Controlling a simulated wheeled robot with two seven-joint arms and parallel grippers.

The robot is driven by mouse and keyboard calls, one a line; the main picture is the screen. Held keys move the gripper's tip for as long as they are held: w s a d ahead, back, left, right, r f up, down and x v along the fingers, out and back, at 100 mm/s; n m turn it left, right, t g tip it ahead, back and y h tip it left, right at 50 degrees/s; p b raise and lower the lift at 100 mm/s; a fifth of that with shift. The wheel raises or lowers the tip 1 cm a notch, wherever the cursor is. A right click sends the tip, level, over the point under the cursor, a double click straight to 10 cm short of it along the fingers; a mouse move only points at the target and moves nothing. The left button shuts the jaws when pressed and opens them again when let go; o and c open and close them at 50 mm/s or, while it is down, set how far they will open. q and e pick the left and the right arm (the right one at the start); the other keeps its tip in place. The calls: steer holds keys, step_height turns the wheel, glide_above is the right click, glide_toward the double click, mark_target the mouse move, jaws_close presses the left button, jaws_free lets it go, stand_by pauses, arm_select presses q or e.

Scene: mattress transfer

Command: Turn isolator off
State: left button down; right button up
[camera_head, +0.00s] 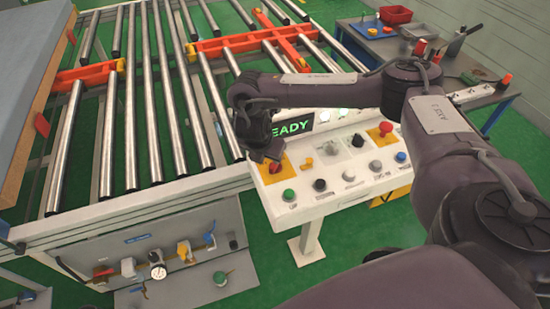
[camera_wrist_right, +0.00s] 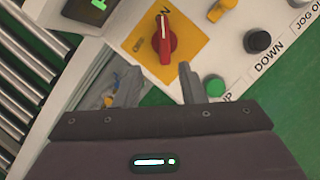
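The isolator is a red rotary switch (camera_wrist_right: 165,40) on a yellow plate (camera_wrist_right: 188,50), on the white control panel. In the head view the red switch (camera_head: 274,168) is at the panel's left end. My right gripper (camera_wrist_right: 158,84) is open and empty in the right wrist view. Its two fingertips point at the switch, with the red knob just ahead of and between them, apart from it. In the head view my right gripper (camera_head: 268,150) hangs just above the switch. My left gripper does not show.
The panel (camera_head: 330,195) also holds a green button (camera_head: 289,195), black and blue buttons, and a red emergency stop (camera_head: 386,127). A screen (camera_head: 292,127) reads "READY". A roller conveyor (camera_head: 150,110) lies left. A side table (camera_head: 400,45) with tools stands at the back right.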

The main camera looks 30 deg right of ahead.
steer(key=shift+d+x, duration=0.2)
steer(key=shift+x, duration=1.05)
steer(key=shift+d+x, duration=0.2)
steer(key=shift+x, duration=1.05)
steer(key=shift+d+x, duration=0.2)
steer(key=shift+x, duration=1.05)
steer(key=shift+r, duration=0.15)
jaws_close()
